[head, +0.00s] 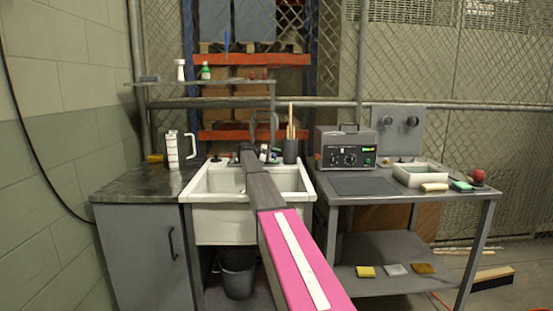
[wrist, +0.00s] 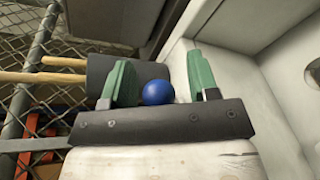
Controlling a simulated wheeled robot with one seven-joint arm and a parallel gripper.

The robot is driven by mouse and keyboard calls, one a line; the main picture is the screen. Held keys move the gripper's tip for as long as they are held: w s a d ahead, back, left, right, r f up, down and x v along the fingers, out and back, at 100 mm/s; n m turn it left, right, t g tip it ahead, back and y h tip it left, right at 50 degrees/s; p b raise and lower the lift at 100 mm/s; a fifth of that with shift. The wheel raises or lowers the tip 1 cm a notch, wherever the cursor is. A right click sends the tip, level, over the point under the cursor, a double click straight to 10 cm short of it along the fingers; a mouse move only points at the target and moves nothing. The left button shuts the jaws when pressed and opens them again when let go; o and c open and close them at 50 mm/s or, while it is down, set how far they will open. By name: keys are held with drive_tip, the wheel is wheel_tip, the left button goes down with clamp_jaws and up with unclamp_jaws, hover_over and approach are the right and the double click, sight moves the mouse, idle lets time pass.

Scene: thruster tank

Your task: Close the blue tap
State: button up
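A round blue knob (wrist: 157,92), which I take to be the blue tap's handle, shows in the wrist view. My gripper (wrist: 158,62) has its two green fingers apart, one on each side of the knob. The knob is closer to the left finger; I cannot tell whether they touch. A clear gap shows between the knob and the right finger. In the head view my arm reaches over the white sink (head: 224,222) to its back edge. A grey tap spout (head: 274,124) rises there. My arm hides much of the tap area, and the blue knob is not clear there.
A dark cup (head: 290,152) with wooden sticks stands just right of the taps; the cup (wrist: 98,75) is close beside the left finger in the wrist view. A white jug (head: 173,150) stands on the left counter. A grey instrument (head: 346,148) stands on the right table.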

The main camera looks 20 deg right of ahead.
drive_tip(key=v, duration=1)
drive_tip(key=shift+a, duration=0.35)
drive_tip(key=shift+r, duration=0.15)
